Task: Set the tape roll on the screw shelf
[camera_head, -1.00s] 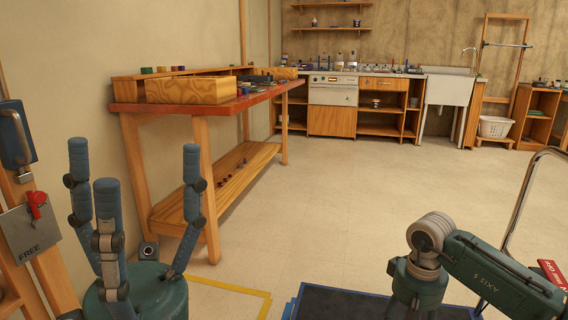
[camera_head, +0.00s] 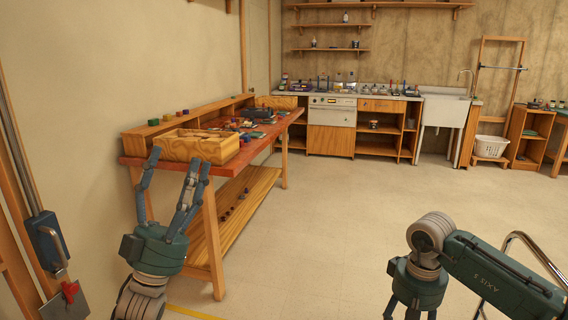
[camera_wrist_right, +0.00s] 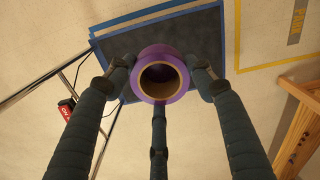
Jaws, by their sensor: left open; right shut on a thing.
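A purple tape roll (camera_wrist_right: 180,88) with a brown core shows in the right wrist view, between the fingertips of my right gripper (camera_wrist_right: 160,86), which is shut on it. In the head view only the upper part of my right gripper (camera_head: 414,292) shows at lower right; its fingers and the roll are out of frame. My left gripper (camera_head: 178,168) is open and empty, its fingers pointing up in front of the workbench. I cannot tell which shelf is the screw shelf; the workbench's lower shelf (camera_head: 258,190) holds several small dark items.
The red-topped workbench (camera_head: 262,142) carries a wooden box (camera_head: 202,148) and small parts. Wall shelves (camera_head: 334,50), a stove (camera_head: 332,112) and a sink (camera_head: 443,112) stand at the back. The middle floor (camera_head: 370,205) is clear. A dark blue-edged mat (camera_wrist_right: 205,35) lies below the roll.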

